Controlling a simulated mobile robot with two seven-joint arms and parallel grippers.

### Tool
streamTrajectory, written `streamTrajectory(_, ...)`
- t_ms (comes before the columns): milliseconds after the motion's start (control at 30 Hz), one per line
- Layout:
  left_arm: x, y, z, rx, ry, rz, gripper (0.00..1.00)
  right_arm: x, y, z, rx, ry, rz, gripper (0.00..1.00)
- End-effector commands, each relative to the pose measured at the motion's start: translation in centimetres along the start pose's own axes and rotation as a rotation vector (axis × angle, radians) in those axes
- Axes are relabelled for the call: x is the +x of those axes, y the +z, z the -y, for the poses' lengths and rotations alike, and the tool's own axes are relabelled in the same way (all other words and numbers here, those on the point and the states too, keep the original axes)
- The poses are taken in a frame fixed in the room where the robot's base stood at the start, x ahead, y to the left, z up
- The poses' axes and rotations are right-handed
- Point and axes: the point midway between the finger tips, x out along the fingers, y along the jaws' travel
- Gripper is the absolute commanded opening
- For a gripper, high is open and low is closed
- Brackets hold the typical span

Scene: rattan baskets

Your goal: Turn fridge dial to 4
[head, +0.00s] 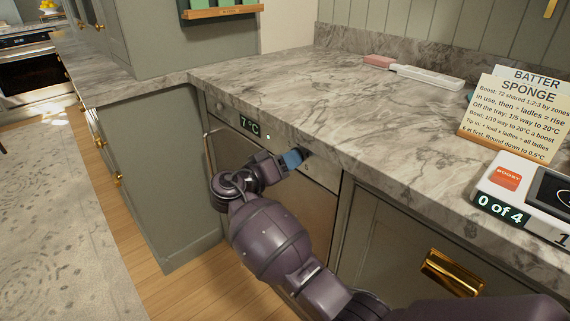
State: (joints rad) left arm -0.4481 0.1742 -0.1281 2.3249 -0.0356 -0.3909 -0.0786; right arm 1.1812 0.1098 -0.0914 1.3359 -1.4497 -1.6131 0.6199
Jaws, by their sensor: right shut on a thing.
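The under-counter fridge (237,158) has a steel front below the marble worktop. Its display (250,126) reads 7 °C in pale digits on black. The dial (307,153) is a small dark piece at the upper right of the fridge front, mostly hidden by my right gripper. My right gripper (293,159), with blue at its fingertips, is shut on the dial. The dial's marks and its setting cannot be read. My left gripper is not in view.
The marble counter (330,105) overhangs just above my right gripper. On it are a recipe card (515,113), a white device (520,195) reading "0 of 4", and a pink-and-white bar (425,76). A brass-handled cabinet (400,245) is right of the fridge. Wooden floor is open at left.

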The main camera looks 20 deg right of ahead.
Motion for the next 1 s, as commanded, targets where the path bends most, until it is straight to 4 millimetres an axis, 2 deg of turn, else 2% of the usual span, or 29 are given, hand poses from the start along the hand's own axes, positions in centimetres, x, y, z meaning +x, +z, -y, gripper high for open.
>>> streamTrajectory(33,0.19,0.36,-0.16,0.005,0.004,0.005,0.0,-0.1,0.62,0.49,0.037,-0.004,0.003,0.16)
streamTrajectory(500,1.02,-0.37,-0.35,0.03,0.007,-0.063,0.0,-0.05,0.53,0.42,0.447,-0.002,0.003,0.16)
streamTrajectory(733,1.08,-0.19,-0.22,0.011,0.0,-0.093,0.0,-0.06,0.3,0.28,0.578,-0.002,0.001,0.16)
streamTrajectory(1000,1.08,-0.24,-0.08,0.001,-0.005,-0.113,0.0,-0.04,0.06,0.09,0.65,-0.001,0.0,0.16)
